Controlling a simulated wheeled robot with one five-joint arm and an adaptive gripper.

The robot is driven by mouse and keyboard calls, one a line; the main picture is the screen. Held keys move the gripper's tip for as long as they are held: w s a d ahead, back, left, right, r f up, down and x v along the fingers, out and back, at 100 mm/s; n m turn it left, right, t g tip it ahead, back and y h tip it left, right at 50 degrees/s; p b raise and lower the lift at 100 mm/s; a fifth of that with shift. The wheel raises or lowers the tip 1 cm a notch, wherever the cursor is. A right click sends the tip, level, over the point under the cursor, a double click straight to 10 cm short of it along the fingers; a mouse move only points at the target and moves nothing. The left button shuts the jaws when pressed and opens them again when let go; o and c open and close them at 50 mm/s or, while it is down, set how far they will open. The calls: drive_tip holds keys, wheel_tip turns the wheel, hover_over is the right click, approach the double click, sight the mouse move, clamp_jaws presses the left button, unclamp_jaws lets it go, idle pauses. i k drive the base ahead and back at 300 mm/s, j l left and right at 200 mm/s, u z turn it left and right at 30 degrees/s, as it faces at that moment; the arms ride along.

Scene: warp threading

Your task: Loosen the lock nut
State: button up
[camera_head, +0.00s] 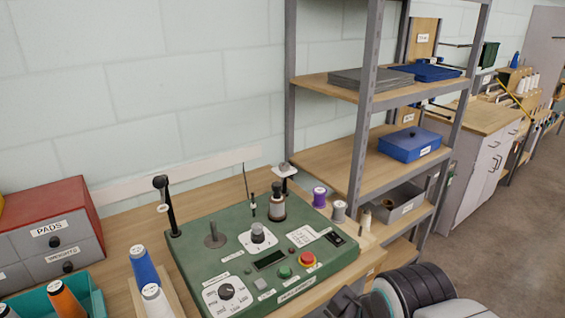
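A green machine (205,262) with a sloped panel stands on the wooden bench. It carries a grey-topped knob (258,233), a short grey post (214,237) on a round base, a dark upright with a cylindrical body (277,207), and a thin wire stem (248,190). A black dial (226,291), a green button (285,271) and a red button (307,260) are on its front. I cannot tell which part is the lock nut; labels are too small to read. My gripper's fingers are not in view; ridged dark and pale parts at the bottom right look like my arm.
Thread spools stand left of the machine, blue (142,266) and white (155,300), and right of it, purple (319,197) and grey (339,211). A drawer cabinet (50,240) is at the left. A metal shelf (361,120) rises behind right. Open floor (510,210) lies at right.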

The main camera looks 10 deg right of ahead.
sight(284, 167)
drive_tip(key=i+l+u, duration=0.1)
drive_tip(key=l+u, duration=0.25)
drive_tip(key=l, duration=0.45)
drive_tip(key=l+u, duration=0.35)
drive_tip(key=l, duration=0.45)
drive_tip(key=k+l+u, duration=0.1)
drive_tip(key=l+u, duration=0.25)
drive_tip(key=l, duration=0.45)
drive_tip(key=i+l+u, duration=0.2)
drive_tip(key=l, duration=0.2)
drive_tip(key=l+u, duration=0.2)
drive_tip(key=l, duration=0.2)
drive_tip(key=i+l+u, duration=0.25)
drive_tip(key=l, duration=0.15)
drive_tip(key=l+u, duration=0.2)
drive_tip(key=l, duration=0.25)
